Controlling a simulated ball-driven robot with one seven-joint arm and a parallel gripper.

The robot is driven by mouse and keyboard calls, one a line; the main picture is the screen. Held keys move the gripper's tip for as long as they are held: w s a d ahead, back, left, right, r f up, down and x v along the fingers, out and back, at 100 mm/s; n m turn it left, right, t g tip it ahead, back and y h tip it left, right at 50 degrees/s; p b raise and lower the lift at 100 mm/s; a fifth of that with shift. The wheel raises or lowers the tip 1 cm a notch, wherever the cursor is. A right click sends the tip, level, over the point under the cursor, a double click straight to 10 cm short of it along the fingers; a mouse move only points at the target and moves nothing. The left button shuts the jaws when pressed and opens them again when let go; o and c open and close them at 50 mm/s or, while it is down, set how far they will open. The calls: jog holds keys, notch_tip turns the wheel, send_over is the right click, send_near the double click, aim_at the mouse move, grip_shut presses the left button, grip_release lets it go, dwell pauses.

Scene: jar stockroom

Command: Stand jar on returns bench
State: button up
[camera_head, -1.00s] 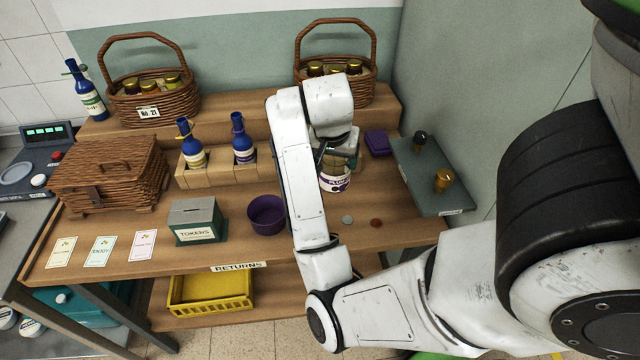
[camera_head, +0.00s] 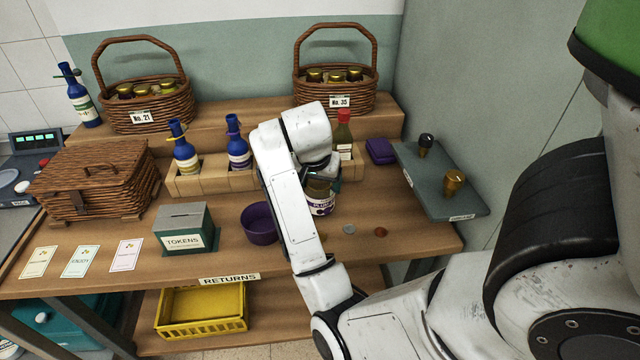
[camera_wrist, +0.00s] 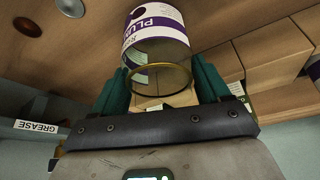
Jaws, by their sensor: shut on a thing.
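The jar (camera_head: 320,203) has a white and purple label reading PLUM and stands upright over the middle of the returns bench (camera_head: 400,215). My gripper (camera_head: 322,175) is shut on the upper part of the jar, partly hidden by my arm. In the wrist view the jar (camera_wrist: 156,40) sits between the two green fingers of my gripper (camera_wrist: 160,88), and its label faces the camera. I cannot tell whether the jar's base touches the bench top.
A purple bowl (camera_head: 259,224) is left of the jar. Two round discs, grey (camera_head: 348,229) and copper (camera_head: 380,232), lie to its right. A wooden rack (camera_head: 208,183) with blue bottles and a red-capped bottle (camera_head: 343,135) stand behind. A tokens box (camera_head: 184,230) is farther left.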

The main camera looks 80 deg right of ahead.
jog(key=o, duration=1.2)
jog(key=shift+f, duration=0.1)
jog(key=shift+c, duration=0.2)
jog(key=shift+r, duration=0.4)
jog(key=p+v, duration=1)
jog(key=v, duration=0.1)
jog(key=shift+a+r, duration=0.15)
jog(key=shift+r, duration=0.1)
